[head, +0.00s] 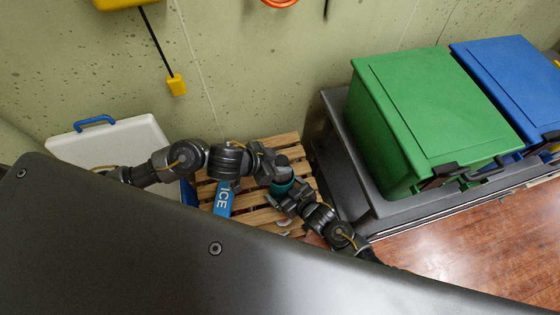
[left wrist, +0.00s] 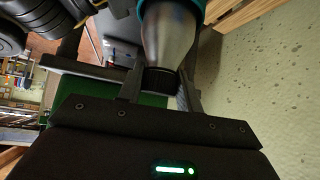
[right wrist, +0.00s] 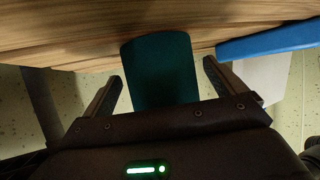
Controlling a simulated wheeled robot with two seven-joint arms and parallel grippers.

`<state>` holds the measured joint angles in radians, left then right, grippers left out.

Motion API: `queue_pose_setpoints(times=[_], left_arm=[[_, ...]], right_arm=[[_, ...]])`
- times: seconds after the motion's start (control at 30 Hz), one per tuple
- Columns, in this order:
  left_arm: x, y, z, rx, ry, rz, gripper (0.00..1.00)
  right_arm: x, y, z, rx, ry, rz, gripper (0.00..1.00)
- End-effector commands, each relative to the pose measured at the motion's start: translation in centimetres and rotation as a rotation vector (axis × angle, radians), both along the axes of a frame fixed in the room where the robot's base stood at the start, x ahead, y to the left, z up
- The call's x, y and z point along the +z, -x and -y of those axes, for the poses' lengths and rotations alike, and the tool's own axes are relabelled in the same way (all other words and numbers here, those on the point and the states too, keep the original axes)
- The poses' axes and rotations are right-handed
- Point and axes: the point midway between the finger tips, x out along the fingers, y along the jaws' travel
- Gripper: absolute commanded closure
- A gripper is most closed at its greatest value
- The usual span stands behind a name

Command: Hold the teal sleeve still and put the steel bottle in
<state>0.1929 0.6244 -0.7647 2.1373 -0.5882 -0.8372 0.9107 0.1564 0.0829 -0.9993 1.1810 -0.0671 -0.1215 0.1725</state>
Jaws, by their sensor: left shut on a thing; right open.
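The steel bottle (left wrist: 168,38) is in my left gripper (left wrist: 160,76), which is shut on its dark cap end. In the left wrist view the bottle's far end meets the teal sleeve (left wrist: 203,8), whose rim shows on both sides of it; how deep it sits is hidden. In the head view the teal sleeve (head: 283,188) stands on the wooden slats, under my left gripper. My right gripper (head: 291,198) is at the sleeve's side. In the right wrist view its open fingers lie either side of the teal sleeve (right wrist: 162,65), with gaps visible.
The slatted wooden pallet (head: 259,216) carries a blue ICE pack (head: 223,198) left of the sleeve. A white cooler (head: 125,143) with a blue handle is at the left. A green bin (head: 430,110) and a blue bin (head: 507,75) stand on a dark chest at the right.

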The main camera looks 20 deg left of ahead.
Motion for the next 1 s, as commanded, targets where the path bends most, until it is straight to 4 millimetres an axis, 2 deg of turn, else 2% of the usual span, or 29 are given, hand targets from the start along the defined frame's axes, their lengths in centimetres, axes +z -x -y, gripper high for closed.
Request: queue_pose_setpoints(times=[0.13, 0.47, 0.53, 0.77, 1.0], left_arm=[[-0.60, -0.06, 0.03, 0.000, 0.002, 0.002, 1.00], [-0.61, -0.05, 0.04, 0.000, 0.002, 0.002, 1.00], [-0.62, -0.06, 0.05, 0.000, 0.002, 0.002, 1.00], [-0.62, -0.06, 0.05, 0.000, 0.002, 0.002, 1.00], [-0.63, -0.06, 0.05, 0.000, 0.002, 0.002, 1.00]], right_arm=[[-0.46, -0.40, -0.55, -0.001, 0.001, 0.000, 0.04], [-0.43, -0.50, -0.70, -0.001, 0.001, 0.000, 0.04], [-0.42, -0.50, -0.69, -0.001, 0.001, 0.000, 0.09], [-0.42, -0.49, -0.68, -0.001, 0.001, 0.000, 0.40], [-0.43, -0.49, -0.68, -0.001, 0.001, 0.000, 0.41]])
